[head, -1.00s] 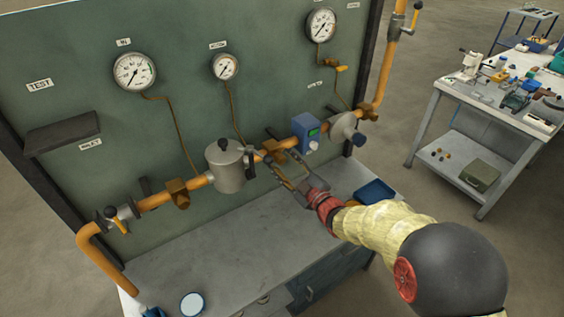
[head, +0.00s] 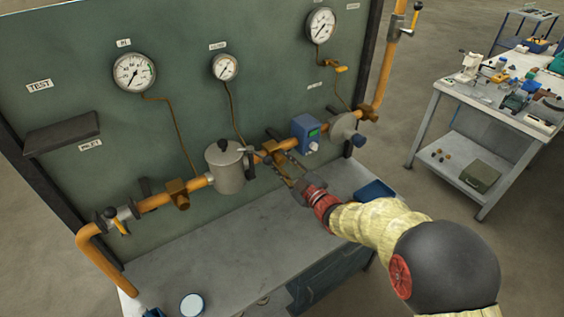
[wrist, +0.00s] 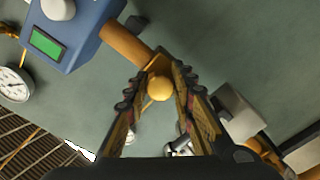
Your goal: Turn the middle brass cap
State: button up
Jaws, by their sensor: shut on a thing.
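The brass cap (wrist: 159,88) is a small round golden piece on the orange pipe, between my fingertips in the wrist view. My gripper (wrist: 160,79) is shut on it, with one finger on each side. In the head view my gripper (head: 277,164) reaches the pipe between the grey filter pot and the blue meter. There the cap itself is hidden or too small to make out.
The grey filter pot (head: 227,170) stands close left of my gripper, and the blue meter (head: 306,134) close right. Gauges (head: 134,72) hang on the green panel (head: 185,45). The grey bench top (head: 235,250) below is mostly clear. A cluttered table (head: 450,88) stands at right.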

grip_shut()
jog(key=shift+m, duration=0.4)
jog(key=m, duration=0.4)
jog(key=shift+f+m+b, duration=0.1)
jog(key=shift+m+b, duration=0.2)
jog(key=shift+b, duration=0.05)
jog(key=m, duration=0.4)
jog(key=shift+a+m, duration=0.1)
jog(key=shift+m, duration=0.2)
jog(key=m+p, duration=0.1)
jog(key=m, duration=0.3)
jog(key=shift+s, duration=0.1)
jog(key=shift+m+p, duration=0.6)
jog(key=shift+m, duration=2.2)
jog(key=o, duration=0.8)
grip_release()
